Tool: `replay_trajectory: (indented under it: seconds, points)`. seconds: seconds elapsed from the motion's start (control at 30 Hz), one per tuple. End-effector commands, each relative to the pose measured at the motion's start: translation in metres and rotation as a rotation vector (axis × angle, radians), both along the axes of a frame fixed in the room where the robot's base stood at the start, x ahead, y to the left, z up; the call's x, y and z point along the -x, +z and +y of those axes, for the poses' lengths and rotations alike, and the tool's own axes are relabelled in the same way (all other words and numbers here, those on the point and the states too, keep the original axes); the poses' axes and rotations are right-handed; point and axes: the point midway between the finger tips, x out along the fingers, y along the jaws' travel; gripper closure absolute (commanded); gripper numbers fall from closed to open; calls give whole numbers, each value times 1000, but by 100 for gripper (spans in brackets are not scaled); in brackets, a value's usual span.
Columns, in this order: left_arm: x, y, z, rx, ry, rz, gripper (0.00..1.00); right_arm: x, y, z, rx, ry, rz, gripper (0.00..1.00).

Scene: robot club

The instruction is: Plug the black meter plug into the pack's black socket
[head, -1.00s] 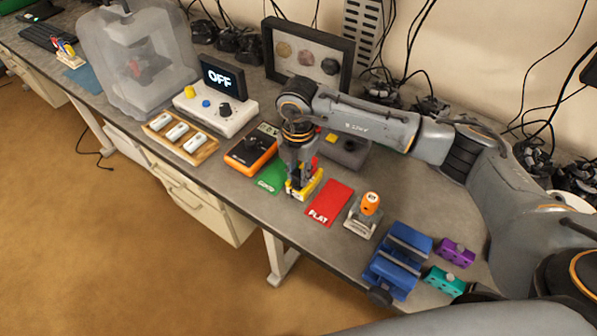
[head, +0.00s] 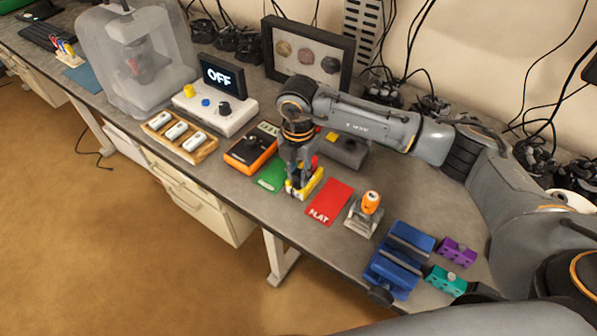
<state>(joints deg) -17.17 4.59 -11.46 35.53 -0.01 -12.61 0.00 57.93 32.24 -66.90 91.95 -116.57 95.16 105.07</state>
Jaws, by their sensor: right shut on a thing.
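My right gripper (head: 296,190) points down in the middle of the bench, at a small yellow block (head: 315,186) that looks like the pack. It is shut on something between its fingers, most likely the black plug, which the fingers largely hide. The black socket is hidden too, so I cannot tell whether plug and socket touch. A red part shows just behind the gripper. An orange and black meter (head: 252,150) lies to the left. My left gripper is not in view.
A green mat (head: 271,175) and a red FLAT mat (head: 330,200) flank the yellow block. An orange-topped holder (head: 366,210) and a blue vise (head: 400,258) stand to the right. A grey box (head: 346,150) is behind. A wooden tray (head: 178,137) is at the left.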

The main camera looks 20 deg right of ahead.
Motion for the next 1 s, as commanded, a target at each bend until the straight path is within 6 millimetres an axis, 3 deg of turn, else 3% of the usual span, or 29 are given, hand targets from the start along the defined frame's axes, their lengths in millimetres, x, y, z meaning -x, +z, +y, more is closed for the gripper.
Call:
replay_trajectory:
  seconds: [0.2,0.23,0.37,0.73,0.87,1.0]
  points:
    - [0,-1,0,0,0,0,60,0,-1,0,1,0,1,100]
    - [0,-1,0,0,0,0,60,0,-1,0,1,0,2,75]
    - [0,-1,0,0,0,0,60,0,-1,0,1,0,2,50]
    - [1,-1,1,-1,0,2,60,0,4,0,0,0,0,50]
    - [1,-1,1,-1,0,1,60,-1,21,0,0,1,-4,50]
    - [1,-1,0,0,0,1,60,-1,51,0,-1,0,-4,50]
